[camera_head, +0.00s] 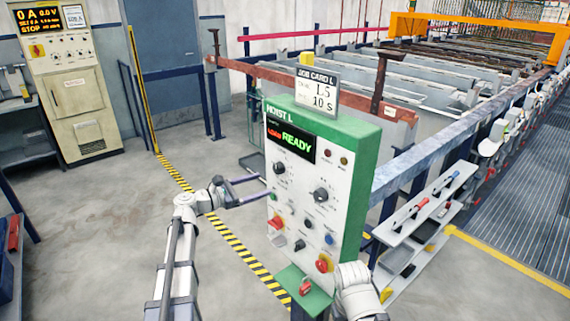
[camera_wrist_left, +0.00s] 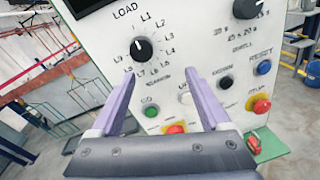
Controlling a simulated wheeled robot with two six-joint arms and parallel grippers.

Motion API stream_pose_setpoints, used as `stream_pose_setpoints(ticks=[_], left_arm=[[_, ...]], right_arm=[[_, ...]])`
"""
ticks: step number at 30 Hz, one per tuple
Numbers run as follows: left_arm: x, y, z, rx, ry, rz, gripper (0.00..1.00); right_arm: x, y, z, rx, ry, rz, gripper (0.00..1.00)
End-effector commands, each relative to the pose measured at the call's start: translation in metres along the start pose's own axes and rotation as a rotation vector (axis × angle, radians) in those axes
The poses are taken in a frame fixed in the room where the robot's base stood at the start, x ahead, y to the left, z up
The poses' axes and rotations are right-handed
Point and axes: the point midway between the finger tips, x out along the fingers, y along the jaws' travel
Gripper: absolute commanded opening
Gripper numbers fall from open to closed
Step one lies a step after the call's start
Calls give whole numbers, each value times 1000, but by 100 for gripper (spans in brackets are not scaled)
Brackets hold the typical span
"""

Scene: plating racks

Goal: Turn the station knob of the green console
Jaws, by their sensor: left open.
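The green console (camera_head: 357,185) stands in the middle of the head view with a white front panel. Its station knob (camera_head: 279,168) is black and round, at the panel's upper left. In the left wrist view the station knob (camera_wrist_left: 143,49) sits inside a ring of labels with LOAD and L1 onward; its white mark seems to point up-left, towards LOAD. My left gripper (camera_head: 264,186) is open and empty in front of the panel's left side. In the left wrist view its fingertips (camera_wrist_left: 161,75) are spread just below the knob, apart from it. My right gripper is out of view.
A second black knob (camera_head: 321,194) is on the panel's right. Green, black and blue buttons and a red stop button (camera_head: 322,264) lie lower. The display (camera_head: 290,142) reads LOAD READY. A job card (camera_head: 318,92) on top reads L5, 10 S. Floor left of the console is free.

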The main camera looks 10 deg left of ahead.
Motion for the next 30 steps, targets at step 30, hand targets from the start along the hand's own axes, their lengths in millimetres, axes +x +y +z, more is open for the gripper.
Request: stream_pose_setpoints(ticks=[30], left_arm=[[62, 31, 14, -84, -53, 60, 80]], right_arm=[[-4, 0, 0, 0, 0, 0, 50]])
